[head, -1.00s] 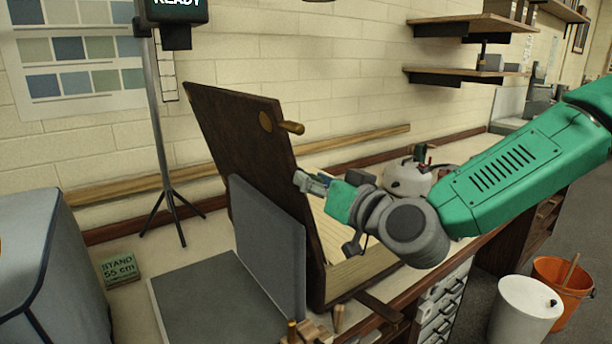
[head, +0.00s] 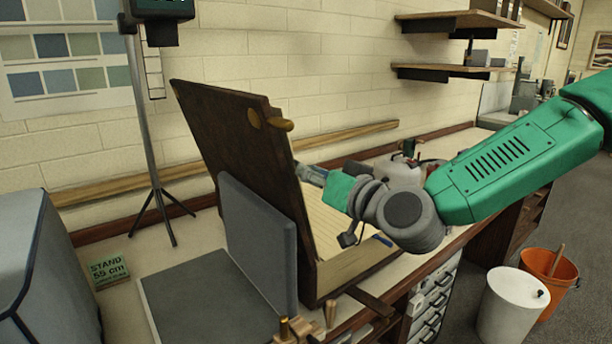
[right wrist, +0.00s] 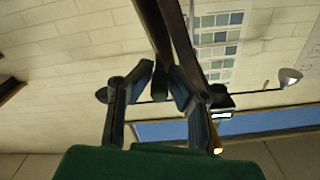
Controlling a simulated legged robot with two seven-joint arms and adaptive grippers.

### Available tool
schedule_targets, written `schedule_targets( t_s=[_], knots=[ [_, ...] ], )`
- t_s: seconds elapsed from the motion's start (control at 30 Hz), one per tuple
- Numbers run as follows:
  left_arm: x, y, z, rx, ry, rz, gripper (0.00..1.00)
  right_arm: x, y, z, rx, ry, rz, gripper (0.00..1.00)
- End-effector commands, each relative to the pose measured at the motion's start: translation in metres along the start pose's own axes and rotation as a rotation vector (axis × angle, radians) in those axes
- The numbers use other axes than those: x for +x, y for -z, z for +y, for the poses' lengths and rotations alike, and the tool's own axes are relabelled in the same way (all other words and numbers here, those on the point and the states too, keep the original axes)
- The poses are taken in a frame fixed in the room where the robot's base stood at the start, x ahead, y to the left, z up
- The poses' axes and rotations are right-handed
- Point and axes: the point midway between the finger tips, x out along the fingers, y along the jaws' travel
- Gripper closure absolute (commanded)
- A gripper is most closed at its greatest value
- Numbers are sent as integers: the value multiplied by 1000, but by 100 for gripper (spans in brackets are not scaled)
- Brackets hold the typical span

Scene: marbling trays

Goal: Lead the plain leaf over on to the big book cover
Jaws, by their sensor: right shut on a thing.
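A large dark brown leaf (head: 235,150) stands up on edge, tilted, on the bench, with a round disc and peg near its top. A grey board (head: 257,240) stands upright in front of it, and another grey board (head: 205,295) lies flat on the bench; they look like an open book cover. My right gripper (head: 312,175) is at the leaf's right edge, its fingertips partly hidden behind it. In the right wrist view its fingers (right wrist: 160,85) are shut on the dark leaf, seen edge-on. Which board is the plain leaf is not marked. My left gripper is out of view.
A lamp stand (head: 150,130) rises behind the boards, and a green sign (head: 108,270) lies on the left. A grey-blue covered box (head: 45,260) fills the left edge. A pale surface (head: 325,230) shows behind the leaf. Buckets (head: 548,272) stand on the floor at right.

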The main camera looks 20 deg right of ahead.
Motion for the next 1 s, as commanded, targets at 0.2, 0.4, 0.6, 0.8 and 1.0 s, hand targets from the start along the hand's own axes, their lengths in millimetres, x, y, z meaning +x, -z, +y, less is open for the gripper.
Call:
schedule_targets(
  t_s=[0.2, 0.4, 0.6, 0.8, 1.0],
  knots=[
    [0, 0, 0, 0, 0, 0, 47, 1, 10, 8, 33, 2, 10, 100],
    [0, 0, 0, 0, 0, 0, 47, 2, 9, 7, 31, 1, 10, 100],
    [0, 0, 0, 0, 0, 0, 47, 2, 9, 6, 31, 1, 9, 66],
    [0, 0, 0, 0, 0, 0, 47, -1, 9, 7, 32, 2, 9, 66],
    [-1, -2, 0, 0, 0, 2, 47, -5, 9, 8, 33, 2, 8, 66]
  ],
)
